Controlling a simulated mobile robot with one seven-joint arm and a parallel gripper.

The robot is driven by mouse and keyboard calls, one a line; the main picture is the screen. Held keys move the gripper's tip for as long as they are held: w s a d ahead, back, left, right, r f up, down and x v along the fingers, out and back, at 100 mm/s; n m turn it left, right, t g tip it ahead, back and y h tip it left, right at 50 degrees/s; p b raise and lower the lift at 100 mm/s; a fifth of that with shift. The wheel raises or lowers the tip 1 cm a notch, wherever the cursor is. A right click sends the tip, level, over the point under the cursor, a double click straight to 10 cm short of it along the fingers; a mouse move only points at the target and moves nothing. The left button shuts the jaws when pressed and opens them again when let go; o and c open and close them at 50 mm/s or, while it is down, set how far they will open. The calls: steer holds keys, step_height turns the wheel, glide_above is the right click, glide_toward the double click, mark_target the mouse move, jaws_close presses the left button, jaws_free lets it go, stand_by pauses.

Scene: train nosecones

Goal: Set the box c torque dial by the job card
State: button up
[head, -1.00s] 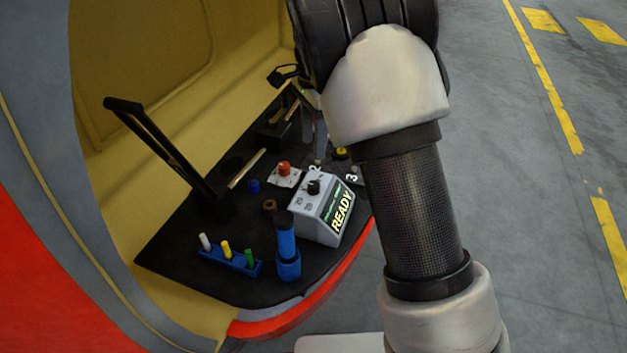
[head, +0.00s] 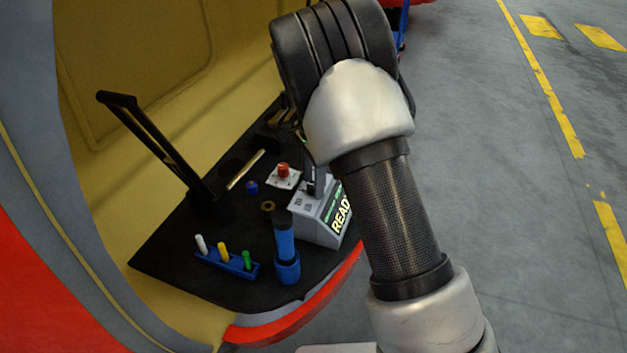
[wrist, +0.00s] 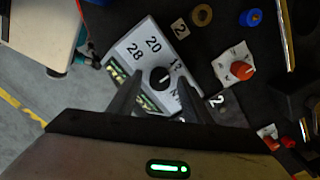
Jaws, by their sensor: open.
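A grey box with a sloped face (head: 318,221) and a lit READY panel stands on the black worktop. Its letter is not readable. In the wrist view, the box's pale face (wrist: 130,47) carries the numbers 28 and 20, others partly hidden, and a round black dial (wrist: 160,77) with a white mark. My gripper (wrist: 160,84) is open, one finger on each side of the dial in this view. In the head view my gripper (head: 314,188) is down at the box top and hides the dial. Contact cannot be told. I cannot make out a job card.
A red knob on a white plate (head: 283,176) sits behind the box. A blue cylinder tool (head: 286,245) and a blue rack of coloured pegs (head: 226,262) stand left of it. A black upright handle (head: 150,140) rises at the left.

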steer(key=c, duration=1.1)
steer(key=shift+o, duration=0.2)
steer(key=shift+r+n+p, duration=0.1)
steer(key=shift+n+p, duration=0.2)
steer(key=n+p, duration=0.1)
steer(key=n, duration=0.1)
steer(key=shift+n, duration=0.4)
steer(key=n+p, duration=0.1)
steer(key=n, duration=0.4)
steer(key=shift+p, duration=0.35)
steer(key=shift+w+n, duration=0.1)
steer(key=shift+n, duration=0.2)
steer(key=o, duration=1.1)
steer(key=shift+c, duration=0.2)
